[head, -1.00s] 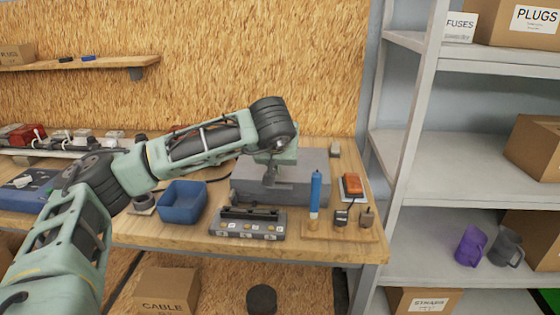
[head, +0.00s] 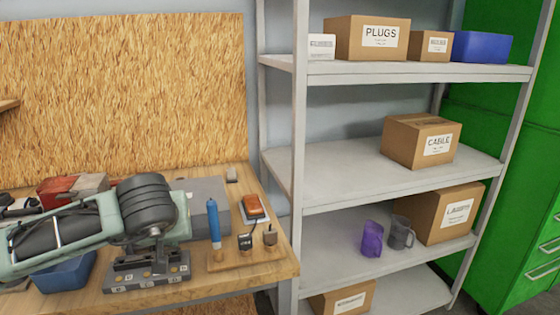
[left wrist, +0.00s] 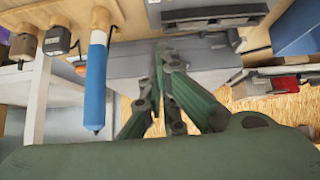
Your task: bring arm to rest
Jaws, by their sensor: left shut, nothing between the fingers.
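My left arm comes in from the left in the head view, and its dark wrist is above the front of the workbench (head: 225,285). My left gripper (left wrist: 163,55) shows in the left wrist view with its green fingers together and nothing between them. In the head view its fingertips are mostly hidden by the wrist. My right gripper is in neither view.
Below the wrist is a grey slotted block (head: 150,277), with a blue bin (head: 65,277) to its left. A blue-handled tool (head: 213,225) stands upright in a wooden holder beside an orange device (head: 253,206). Grey shelving (head: 375,188) with boxes stands right.

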